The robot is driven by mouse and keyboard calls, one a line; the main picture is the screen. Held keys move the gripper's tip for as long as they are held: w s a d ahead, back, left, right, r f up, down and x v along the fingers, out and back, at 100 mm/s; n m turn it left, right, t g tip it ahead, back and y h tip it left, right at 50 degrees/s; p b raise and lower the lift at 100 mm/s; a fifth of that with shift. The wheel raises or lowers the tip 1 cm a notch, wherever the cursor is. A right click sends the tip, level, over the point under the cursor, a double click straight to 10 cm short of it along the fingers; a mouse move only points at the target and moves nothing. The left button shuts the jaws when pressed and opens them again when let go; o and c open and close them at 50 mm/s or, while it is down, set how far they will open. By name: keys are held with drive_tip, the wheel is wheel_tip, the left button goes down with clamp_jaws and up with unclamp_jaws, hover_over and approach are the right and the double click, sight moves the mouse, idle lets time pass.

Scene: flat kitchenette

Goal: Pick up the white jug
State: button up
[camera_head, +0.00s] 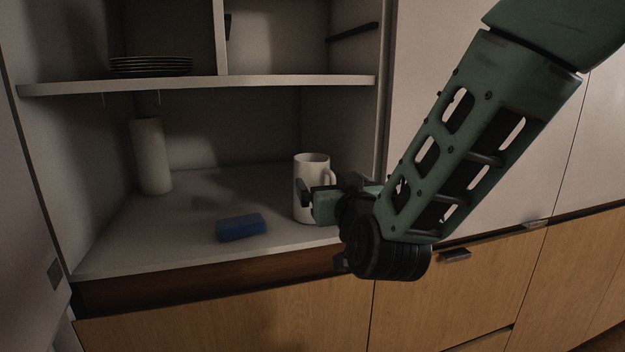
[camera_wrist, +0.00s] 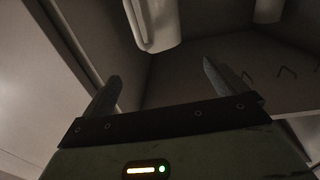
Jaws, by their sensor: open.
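The white jug (camera_head: 311,170) stands upright near the front right of the counter in the niche, its handle on the right side. My gripper (camera_head: 312,200) reaches in from the right and covers part of the jug's lower body and handle area. In the wrist view the jug (camera_wrist: 158,22) shows at the top, cut off by the frame edge, beyond the tips of my two fingers (camera_wrist: 160,85). The fingers are apart, with nothing held between them. I cannot tell whether a finger touches the jug.
A blue sponge-like block (camera_head: 241,227) lies on the counter (camera_head: 180,245) left of the jug. A white paper roll (camera_head: 150,156) stands at the back left. A shelf (camera_head: 200,85) with dark plates (camera_head: 150,65) runs above. A cabinet panel (camera_head: 440,60) borders the niche on the right.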

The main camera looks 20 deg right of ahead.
sight(316, 165)
drive_tip(key=p, duration=0.5)
drive_tip(key=shift+w+r, duration=0.25)
drive_tip(key=w, duration=0.2)
drive_tip(key=w+p, duration=0.1)
drive_tip(key=w, duration=0.2)
drive_tip(key=w+p, duration=0.1)
drive_tip(key=w, duration=0.1)
drive_tip(key=shift+w+d+f, duration=0.15)
drive_tip(key=shift+f, duration=0.1)
drive_tip(key=shift+w+d+f+p, duration=0.1)
drive_tip(key=shift+w+p, duration=1)
drive_tip(key=shift+w, duration=1.55)
drive_tip(key=c, duration=1.8)
drive_tip(key=shift+c, duration=0.5)
